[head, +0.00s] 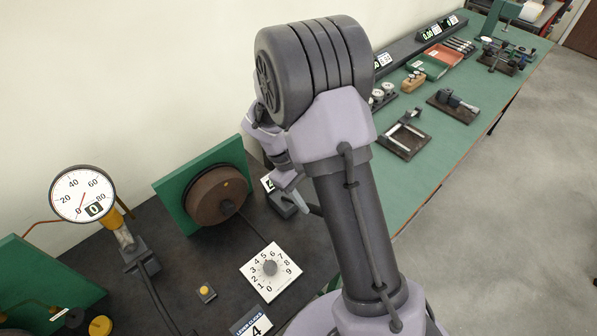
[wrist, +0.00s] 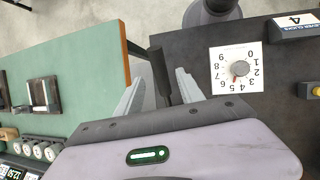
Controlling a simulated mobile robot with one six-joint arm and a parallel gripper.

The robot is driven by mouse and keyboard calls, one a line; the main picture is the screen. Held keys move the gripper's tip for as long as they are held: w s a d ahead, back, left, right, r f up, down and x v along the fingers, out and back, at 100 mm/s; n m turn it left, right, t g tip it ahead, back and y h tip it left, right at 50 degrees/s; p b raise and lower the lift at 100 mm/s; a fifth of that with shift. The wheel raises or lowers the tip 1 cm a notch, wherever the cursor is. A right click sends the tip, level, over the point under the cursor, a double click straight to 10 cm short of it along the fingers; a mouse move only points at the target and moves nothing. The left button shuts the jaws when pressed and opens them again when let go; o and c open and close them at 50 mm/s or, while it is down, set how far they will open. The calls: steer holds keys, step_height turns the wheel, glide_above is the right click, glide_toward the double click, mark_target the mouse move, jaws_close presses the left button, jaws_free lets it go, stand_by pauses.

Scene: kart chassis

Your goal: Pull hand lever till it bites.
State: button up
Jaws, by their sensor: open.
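The hand lever's dark grip (wrist: 160,76) stands between the two pale fingers of my gripper (wrist: 157,90) in the wrist view. My gripper is open, with a finger on each side of the grip; I cannot tell if either touches it. In the head view my gripper (head: 290,187) is partly hidden by my arm, just above the lever's grey base (head: 282,206). The round gauge (head: 82,194) has a small display reading 0. The brown disc (head: 216,195) stands against a green panel. The lever-clicks display (head: 252,324) reads 4.
A white numbered dial (head: 270,271) with a grey knob lies on the dark bench, and a yellow button (head: 206,293) sits beside it. A green bench (head: 405,185) with several tools and trays runs away to the back right. Open floor lies right of it.

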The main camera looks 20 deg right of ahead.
steer(key=p+v, duration=0.3)
steer(key=v, duration=1)
steer(key=shift+f, duration=0.1)
steer(key=s+a+r+m+t+y+b, duration=0.1)
steer(key=s+a+m+t+y+b, duration=0.2)
steer(key=s+b, duration=0.4)
steer(key=s+a+r+m+t+y+b, duration=0.1)
steer(key=s+a+m+t+b, duration=0.3)
steer(key=s, duration=0.8)
steer(key=m+t+y+b, duration=0.1)
steer(key=m+t+b, duration=0.1)
steer(key=b, duration=0.1)
steer(key=shift+s+a+r+y, duration=0.15)
steer(key=shift+s+a+y, duration=0.1)
steer(key=shift+s+y, duration=0.15)
